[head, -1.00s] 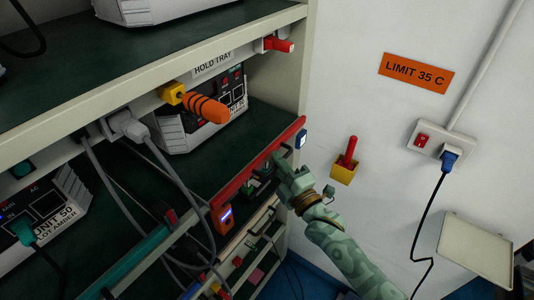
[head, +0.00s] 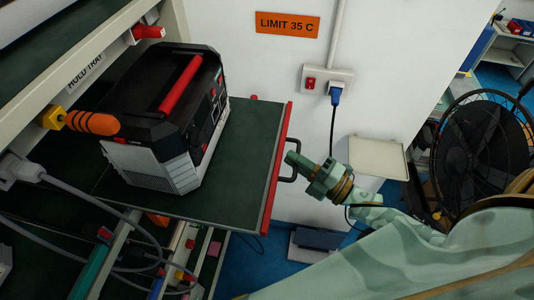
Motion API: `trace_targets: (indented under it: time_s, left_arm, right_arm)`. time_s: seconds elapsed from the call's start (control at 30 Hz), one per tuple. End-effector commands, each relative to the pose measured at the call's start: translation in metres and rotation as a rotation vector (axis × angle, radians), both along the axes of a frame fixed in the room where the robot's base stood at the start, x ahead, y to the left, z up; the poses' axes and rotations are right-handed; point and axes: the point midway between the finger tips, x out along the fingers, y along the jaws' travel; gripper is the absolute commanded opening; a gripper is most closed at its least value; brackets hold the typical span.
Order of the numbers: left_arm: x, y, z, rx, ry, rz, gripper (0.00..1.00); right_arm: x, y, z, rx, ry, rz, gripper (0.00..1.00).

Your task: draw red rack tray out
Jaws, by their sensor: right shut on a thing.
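The red rack tray has a dark green top (head: 235,185) and a red front edge (head: 276,170). It sticks well out of the rack. A black and white unit with a red top handle (head: 178,85) rides on it toward the rack side. A dark pull handle (head: 294,175) stands out from the red edge. My right gripper (head: 297,162) is shut on this handle, its arm reaching in from the lower right. The fingertips partly cover the handle. My left gripper is not in view.
Grey cables (head: 95,196) hang at lower left. A black fan (head: 480,145) stands at right. A wall outlet with a blue plug (head: 336,95) is behind. Blue floor shows below the tray.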

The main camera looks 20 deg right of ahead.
Motion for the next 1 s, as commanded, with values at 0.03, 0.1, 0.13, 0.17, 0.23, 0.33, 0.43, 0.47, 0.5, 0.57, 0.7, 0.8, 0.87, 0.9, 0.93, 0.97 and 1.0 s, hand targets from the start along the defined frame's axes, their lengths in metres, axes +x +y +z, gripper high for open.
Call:
trace_targets:
  time_s: [0.03,0.1,0.13,0.17,0.23,0.33,0.43,0.47,0.5,0.57,0.7,0.8,0.87,0.9,0.93,0.97,1.0]
  left_arm:
    - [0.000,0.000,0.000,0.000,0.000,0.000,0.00]
    - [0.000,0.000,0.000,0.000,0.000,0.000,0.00]
    - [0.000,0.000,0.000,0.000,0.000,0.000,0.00]
    - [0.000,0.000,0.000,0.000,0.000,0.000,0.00]
    - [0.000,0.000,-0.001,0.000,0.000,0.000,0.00]
    - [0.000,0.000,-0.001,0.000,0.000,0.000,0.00]
    - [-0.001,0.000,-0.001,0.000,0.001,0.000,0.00]
    - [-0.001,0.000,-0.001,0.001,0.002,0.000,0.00]
    - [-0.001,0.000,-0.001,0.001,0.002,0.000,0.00]
    - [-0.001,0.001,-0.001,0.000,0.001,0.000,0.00]
    - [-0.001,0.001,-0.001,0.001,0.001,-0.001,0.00]
    - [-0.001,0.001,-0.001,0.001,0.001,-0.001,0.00]
    - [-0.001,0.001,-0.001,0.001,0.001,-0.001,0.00]
    - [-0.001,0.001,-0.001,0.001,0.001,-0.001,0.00]
    - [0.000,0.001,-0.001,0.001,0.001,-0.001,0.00]
    - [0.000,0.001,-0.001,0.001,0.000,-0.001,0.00]
    - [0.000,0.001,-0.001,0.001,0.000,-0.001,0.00]
  right_arm:
    - [-0.007,-0.009,-0.002,-0.004,0.007,-0.001,0.00]
    - [-0.014,-0.018,-0.002,-0.003,0.007,-0.001,0.00]
    - [-0.017,-0.022,-0.003,-0.003,0.007,-0.002,0.00]
    - [-0.019,-0.025,-0.002,-0.003,0.005,-0.002,0.00]
    - [-0.024,-0.032,-0.002,-0.003,0.005,-0.002,0.00]
    - [-0.029,-0.039,-0.002,-0.003,0.005,-0.002,0.00]
    - [-0.032,-0.043,-0.002,-0.001,0.004,-0.001,0.00]
    - [-0.032,-0.044,-0.002,-0.001,0.004,-0.002,0.00]
    - [-0.033,-0.045,-0.002,-0.002,0.004,-0.003,0.00]
    - [-0.033,-0.046,-0.002,-0.002,0.004,-0.003,0.00]
    - [-0.033,-0.046,-0.002,-0.002,0.004,-0.003,0.00]
    - [-0.033,-0.047,-0.002,-0.002,0.004,-0.004,0.00]
    - [-0.033,-0.047,-0.002,-0.002,0.004,-0.004,0.00]
    - [-0.033,-0.047,-0.002,-0.002,0.004,-0.004,0.19]
    - [-0.033,-0.046,-0.002,-0.002,0.004,-0.004,0.19]
    - [-0.033,-0.046,-0.002,-0.001,0.003,-0.003,0.19]
    - [-0.033,-0.046,-0.001,-0.001,0.003,-0.003,0.19]
